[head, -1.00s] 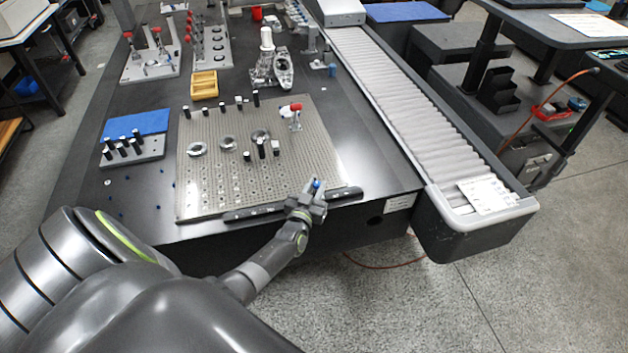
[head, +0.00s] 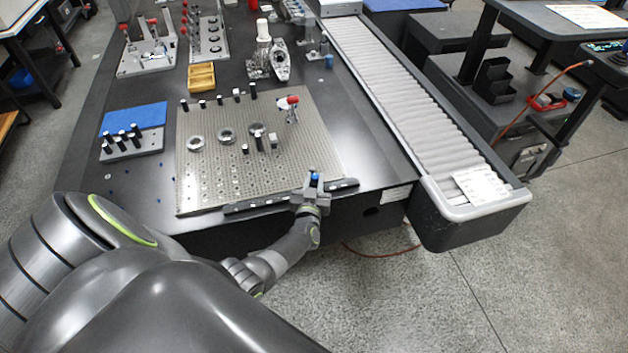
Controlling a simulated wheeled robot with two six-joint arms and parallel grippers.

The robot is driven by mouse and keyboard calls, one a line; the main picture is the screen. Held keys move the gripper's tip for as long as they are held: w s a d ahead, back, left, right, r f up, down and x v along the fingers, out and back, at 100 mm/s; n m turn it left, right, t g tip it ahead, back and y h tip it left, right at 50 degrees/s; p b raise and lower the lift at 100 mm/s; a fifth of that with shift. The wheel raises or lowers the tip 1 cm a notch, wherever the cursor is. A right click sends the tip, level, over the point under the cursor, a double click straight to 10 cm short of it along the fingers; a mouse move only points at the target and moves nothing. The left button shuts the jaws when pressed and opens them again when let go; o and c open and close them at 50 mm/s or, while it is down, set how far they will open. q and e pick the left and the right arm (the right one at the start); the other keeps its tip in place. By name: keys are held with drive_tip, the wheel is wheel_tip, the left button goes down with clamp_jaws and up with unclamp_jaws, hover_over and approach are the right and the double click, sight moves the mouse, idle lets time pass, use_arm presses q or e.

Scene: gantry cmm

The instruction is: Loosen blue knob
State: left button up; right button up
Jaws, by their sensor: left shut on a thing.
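The blue knob (head: 314,177) shows as a small blue spot at the front right of the perforated plate, by the black rail (head: 343,184) along the plate's front edge. My left gripper (head: 313,183) reaches in from below and is shut on the blue knob, its fingers on either side of it. The fingers hide most of the knob's lower part. My right gripper is not in view.
The perforated metal plate (head: 215,178) carries ring parts, black pegs and a red-topped clamp (head: 292,102). A blue mat (head: 135,118) and a peg block (head: 130,147) lie left. A roller conveyor (head: 400,100) runs along the right. Bare table lies between plate and conveyor.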

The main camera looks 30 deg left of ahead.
use_arm(q)
drive_tip(key=shift+s+d+f, duration=0.2)
drive_tip(key=shift+f, duration=0.1)
drive_tip(key=o, duration=0.7)
drive_tip(key=shift+c, duration=0.2)
drive_tip(key=o, duration=0.3)
drive_tip(key=shift+r, duration=0.25)
drive_tip(key=v, duration=1.7)
drive_tip(key=shift+s+d+p, duration=0.1)
drive_tip(key=shift+s+p, duration=0.15)
drive_tip(key=shift+p, duration=0.1)
